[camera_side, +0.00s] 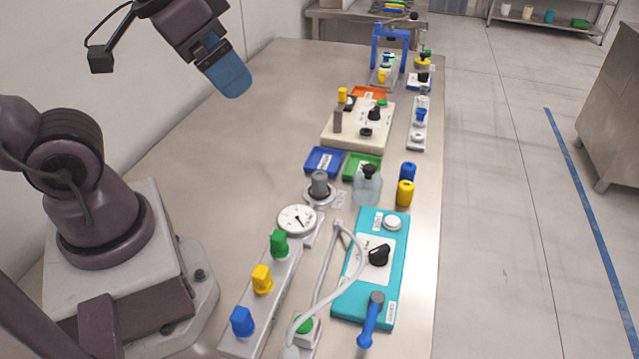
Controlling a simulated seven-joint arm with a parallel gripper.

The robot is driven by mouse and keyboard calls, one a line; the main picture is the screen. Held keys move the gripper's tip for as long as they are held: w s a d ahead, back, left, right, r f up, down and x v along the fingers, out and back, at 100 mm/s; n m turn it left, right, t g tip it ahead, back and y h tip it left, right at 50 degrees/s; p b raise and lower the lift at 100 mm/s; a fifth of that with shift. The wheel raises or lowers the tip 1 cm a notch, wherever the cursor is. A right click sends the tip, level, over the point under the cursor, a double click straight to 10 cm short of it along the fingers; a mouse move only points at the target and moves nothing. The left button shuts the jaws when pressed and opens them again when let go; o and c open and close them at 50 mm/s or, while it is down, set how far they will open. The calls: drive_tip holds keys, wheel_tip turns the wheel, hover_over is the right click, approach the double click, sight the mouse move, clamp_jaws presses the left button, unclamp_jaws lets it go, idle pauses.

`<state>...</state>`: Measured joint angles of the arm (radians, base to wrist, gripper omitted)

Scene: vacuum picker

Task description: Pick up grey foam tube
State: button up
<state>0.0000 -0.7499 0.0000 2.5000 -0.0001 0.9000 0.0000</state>
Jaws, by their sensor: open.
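Two grey upright cylinders could be the grey foam tube, and I cannot tell which from this view. A slim grey cylinder (337,120) stands at the left edge of the cream panel. A thicker, darker grey cylinder (319,183) stands on a pale round base nearer the middle of the bench. My gripper (236,88) has a blue end, is raised at the upper left, and points down to the right. It is open, holds nothing visible, and is well apart from both cylinders.
The cream panel (352,138), blue tray (324,160), green tray (362,169), clear bottle (367,187) and teal panel (385,225) crowd the right of the metal bench (215,175). A dial gauge (297,219) and coloured valves stand nearer. The bench's left-middle is clear.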

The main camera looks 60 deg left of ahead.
drive_tip(key=c, duration=0.6)
drive_tip(key=shift+o, duration=0.2)
